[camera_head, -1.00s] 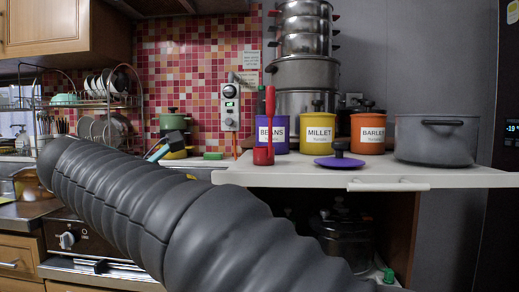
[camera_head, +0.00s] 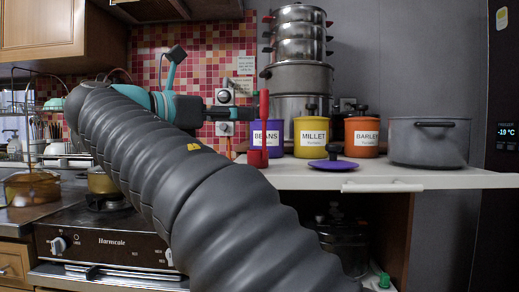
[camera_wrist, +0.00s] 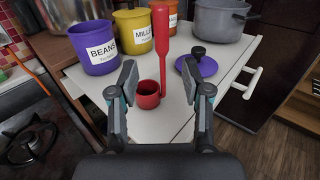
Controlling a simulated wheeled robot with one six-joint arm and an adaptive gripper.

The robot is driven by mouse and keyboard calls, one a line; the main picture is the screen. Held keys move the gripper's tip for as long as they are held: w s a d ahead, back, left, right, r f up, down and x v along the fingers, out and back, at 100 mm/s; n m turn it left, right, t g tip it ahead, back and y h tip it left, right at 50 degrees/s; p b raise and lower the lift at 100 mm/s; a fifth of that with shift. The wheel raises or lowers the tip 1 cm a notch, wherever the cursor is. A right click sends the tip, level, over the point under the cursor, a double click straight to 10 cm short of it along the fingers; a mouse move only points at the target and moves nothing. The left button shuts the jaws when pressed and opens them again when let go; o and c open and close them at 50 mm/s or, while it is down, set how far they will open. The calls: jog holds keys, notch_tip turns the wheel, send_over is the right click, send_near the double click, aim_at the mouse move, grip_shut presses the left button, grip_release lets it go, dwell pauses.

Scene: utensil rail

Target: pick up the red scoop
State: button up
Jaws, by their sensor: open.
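The red scoop (camera_head: 264,118) stands on the white counter at its left end, with its long handle upright and its small cup at the bottom. In the wrist view the scoop's cup (camera_wrist: 148,96) and handle appear between the two fingers, beyond them. My gripper (camera_head: 238,113) is open and empty, level with the upper handle and just left of it in the head view. The wrist view shows both fingers of my gripper (camera_wrist: 165,85) spread apart. I cannot tell how far the fingertips are from the handle.
Behind the scoop stand a purple BEANS canister (camera_head: 272,140), a yellow MILLET canister (camera_head: 311,140) and an orange BARLEY canister (camera_head: 361,138). A purple lid (camera_head: 333,165) and a grey pot (camera_head: 428,142) are to the right. A stove (camera_head: 110,243) is at lower left.

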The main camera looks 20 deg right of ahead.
aim_at(261, 111)
jog(key=shift+r+b+x, duration=0.2)
jog(key=shift+x, duration=1.55)
jog(key=shift+r+b+x, duration=0.15)
jog(key=shift+r+x, duration=0.05)
jog(key=shift+x, duration=1.6)
jog(key=shift+s, duration=0.15)
grip_shut()
